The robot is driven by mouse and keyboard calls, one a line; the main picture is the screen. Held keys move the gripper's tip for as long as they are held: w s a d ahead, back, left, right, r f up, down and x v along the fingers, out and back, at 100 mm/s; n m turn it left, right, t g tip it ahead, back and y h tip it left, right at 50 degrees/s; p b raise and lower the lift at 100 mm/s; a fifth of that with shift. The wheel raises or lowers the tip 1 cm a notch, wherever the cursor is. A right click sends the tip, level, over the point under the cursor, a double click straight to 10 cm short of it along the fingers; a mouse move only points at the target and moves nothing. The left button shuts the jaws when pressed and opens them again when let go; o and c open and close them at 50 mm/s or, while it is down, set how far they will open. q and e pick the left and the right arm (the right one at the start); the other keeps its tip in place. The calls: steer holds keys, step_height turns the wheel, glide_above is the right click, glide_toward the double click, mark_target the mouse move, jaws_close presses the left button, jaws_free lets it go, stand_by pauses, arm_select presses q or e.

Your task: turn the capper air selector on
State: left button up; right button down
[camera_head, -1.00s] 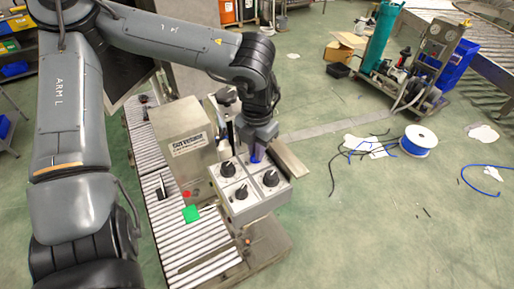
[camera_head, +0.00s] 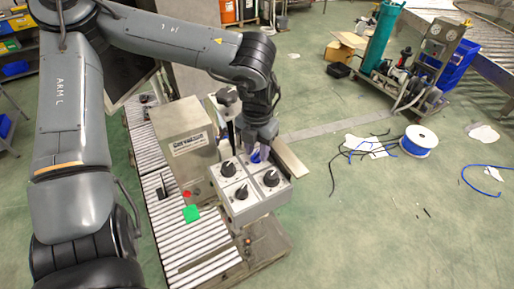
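A light grey control box (camera_head: 258,206) with several black knobs on white plates stands at the conveyor's right side. Three knobs show clearly: one at upper left (camera_head: 228,170), one at right (camera_head: 270,178) and one at front (camera_head: 241,192). My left gripper (camera_head: 258,154) points down at the far corner of the box, over its far plate. A small blue-purple patch shows at its tip. The gripper hides whatever is on that plate, and whether its fingers are closed on a knob does not show. The knob labels are too small to read. My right gripper is not in view.
A beige machine housing (camera_head: 184,138) with a nameplate stands just left of the box, on the roller conveyor (camera_head: 190,240). A green button (camera_head: 191,213) and a red one (camera_head: 187,194) sit near it. Open floor lies to the right, with a cable spool (camera_head: 419,141).

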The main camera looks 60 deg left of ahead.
mark_target(257, 153)
arm_select(q)
steer(key=shift+r, duration=0.1)
step_height(257, 153, up, 11)
steer(key=p, duration=0.1)
steer(key=shift+f, duration=0.2)
stand_by(0.4)
stand_by(0.5)
